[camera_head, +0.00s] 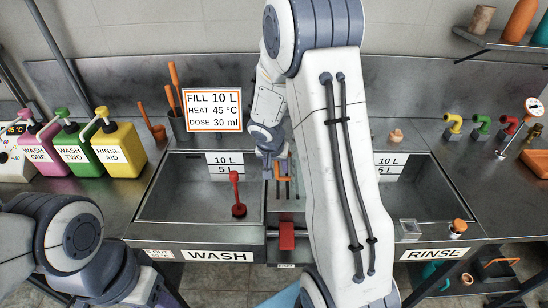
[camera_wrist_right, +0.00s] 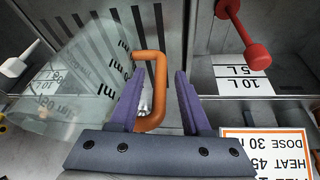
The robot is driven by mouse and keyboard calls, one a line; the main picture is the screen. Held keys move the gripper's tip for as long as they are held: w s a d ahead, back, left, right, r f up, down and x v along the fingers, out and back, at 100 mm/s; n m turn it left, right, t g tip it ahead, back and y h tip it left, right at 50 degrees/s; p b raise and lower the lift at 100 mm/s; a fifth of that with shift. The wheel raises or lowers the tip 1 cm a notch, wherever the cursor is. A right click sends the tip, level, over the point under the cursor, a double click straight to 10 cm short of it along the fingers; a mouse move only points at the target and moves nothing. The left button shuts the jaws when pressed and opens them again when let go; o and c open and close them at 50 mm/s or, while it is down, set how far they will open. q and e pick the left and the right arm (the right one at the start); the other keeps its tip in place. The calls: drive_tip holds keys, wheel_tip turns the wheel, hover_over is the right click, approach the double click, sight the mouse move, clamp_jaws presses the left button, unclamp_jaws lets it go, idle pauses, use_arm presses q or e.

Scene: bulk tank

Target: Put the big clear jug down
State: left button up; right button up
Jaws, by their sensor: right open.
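The big clear jug (camera_wrist_right: 70,85) with black printed marks is at the left of the right wrist view. Its orange handle (camera_wrist_right: 161,95) is between the two purple fingers of my right gripper (camera_wrist_right: 160,76), which are apart and not clamped on it. In the head view my right gripper (camera_head: 269,160) points down between the two basins, and a bit of orange (camera_head: 281,168) shows beside it. My right arm hides most of the jug there. I cannot tell exactly what its base rests on. My left gripper is out of view; only my left arm shows.
The WASH basin (camera_head: 165,205) holds a red upright plunger-like piece (camera_head: 238,195). The RINSE basin (camera_head: 425,195) is partly behind my right arm. A red block (camera_head: 287,235) is at the front between them. Pink, green and yellow bottles (camera_head: 118,150) stand left.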

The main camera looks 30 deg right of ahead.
drive_tip(key=v, duration=1.2)
drive_tip(key=s+a+n+y, duration=0.2)
drive_tip(key=s+a+n, duration=0.4)
drive_tip(key=a, duration=0.7)
drive_tip(key=s+a+n+g+y, duration=0.1)
drive_tip(key=s+a+n, duration=0.4)
drive_tip(key=s, duration=0.3)
drive_tip(key=s+a+n+g+y, duration=0.1)
drive_tip(key=s+a+n, duration=0.3)
drive_tip(key=s, duration=0.5)
drive_tip(key=shift+s+a+r+n+g+p, duration=0.2)
drive_tip(key=shift+a+r+n+g+p, duration=0.25)
drive_tip(key=shift+a, duration=0.65)
